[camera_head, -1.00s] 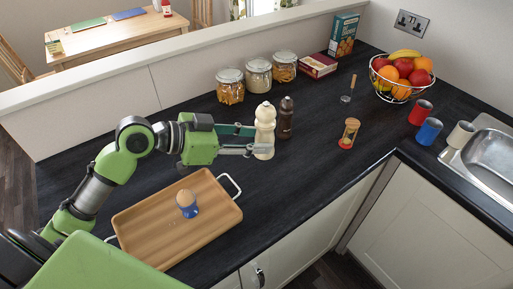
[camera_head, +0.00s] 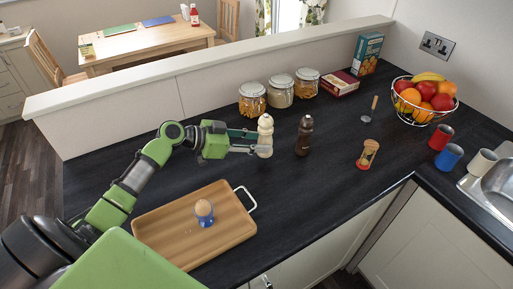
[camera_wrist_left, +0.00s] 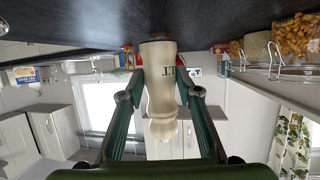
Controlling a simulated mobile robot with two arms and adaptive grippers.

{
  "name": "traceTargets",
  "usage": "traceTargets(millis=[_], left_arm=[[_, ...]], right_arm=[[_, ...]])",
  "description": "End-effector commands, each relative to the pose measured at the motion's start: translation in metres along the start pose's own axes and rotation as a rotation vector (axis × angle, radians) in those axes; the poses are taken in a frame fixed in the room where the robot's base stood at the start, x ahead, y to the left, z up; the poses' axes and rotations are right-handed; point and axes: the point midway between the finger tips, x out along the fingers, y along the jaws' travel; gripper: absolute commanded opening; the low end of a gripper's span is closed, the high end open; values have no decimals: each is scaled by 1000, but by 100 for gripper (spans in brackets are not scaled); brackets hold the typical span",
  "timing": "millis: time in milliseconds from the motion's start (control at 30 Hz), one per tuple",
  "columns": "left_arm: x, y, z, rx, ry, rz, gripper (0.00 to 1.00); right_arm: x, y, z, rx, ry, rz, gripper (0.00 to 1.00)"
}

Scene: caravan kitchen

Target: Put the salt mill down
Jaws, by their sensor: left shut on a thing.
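The cream salt mill (camera_head: 265,136) is upright at the back of the dark worktop, left of the dark brown pepper mill (camera_head: 304,136) with a gap between them. My left gripper (camera_head: 256,142) reaches it from the left and is shut on its body. In the left wrist view, which is upside down, the salt mill (camera_wrist_left: 161,85) stands between both fingers, its lettering showing. Its base is at or very near the worktop (camera_wrist_left: 90,30); I cannot tell if they touch. My right gripper is not in view.
A wooden tray (camera_head: 165,235) with an egg in a blue cup (camera_head: 204,217) lies in front. Glass jars (camera_head: 280,92) stand behind the mills. A sand timer (camera_head: 367,154) is to the right. The worktop between tray and timer is clear.

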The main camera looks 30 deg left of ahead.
Motion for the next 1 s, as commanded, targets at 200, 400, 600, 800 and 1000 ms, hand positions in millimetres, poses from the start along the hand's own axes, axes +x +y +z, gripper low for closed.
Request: traceTargets(millis=[200, 400, 600, 800, 1000], left_arm=[[7, -5, 19, -7, 1, 1, 11], [13, -5, 34, -1, 2, 1, 11], [13, -5, 35, 0, 2, 1, 11], [14, -5, 37, 0, 0, 1, 47], [14, -5, 37, 0, 0, 1, 48]], right_arm=[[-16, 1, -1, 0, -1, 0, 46], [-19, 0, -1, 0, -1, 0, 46], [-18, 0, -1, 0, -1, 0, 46], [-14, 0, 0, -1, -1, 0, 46], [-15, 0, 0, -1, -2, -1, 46]])
